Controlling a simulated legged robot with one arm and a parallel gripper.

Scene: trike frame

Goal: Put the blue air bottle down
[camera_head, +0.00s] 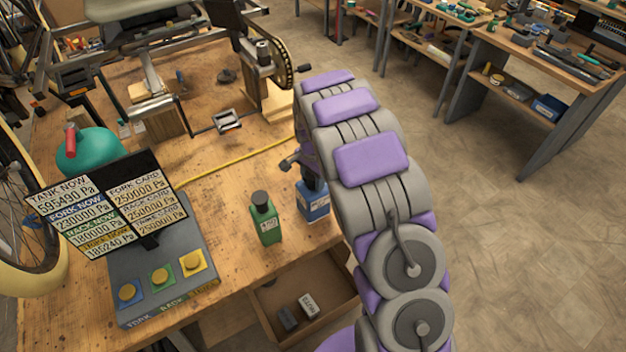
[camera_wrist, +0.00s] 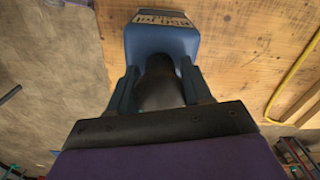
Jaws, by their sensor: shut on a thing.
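The blue air bottle (camera_head: 313,204) is upright at the right edge of the wooden workbench (camera_head: 215,190), partly hidden behind my arm in the head view. I cannot tell whether its base touches the bench top. In the wrist view the blue bottle (camera_wrist: 162,42) has its label facing up in the picture, and its dark neck lies between the two fingers. My gripper (camera_wrist: 160,88) is shut on that neck. In the head view the gripper (camera_head: 312,176) is mostly hidden by my arm.
A green bottle (camera_head: 264,218) stands just left of the blue one. A grey button box (camera_head: 165,270) with a pressure display (camera_head: 110,205) is further left. An open drawer (camera_head: 305,295) holds small blocks below. A yellow hose (camera_head: 235,160) crosses the bench behind the bottles.

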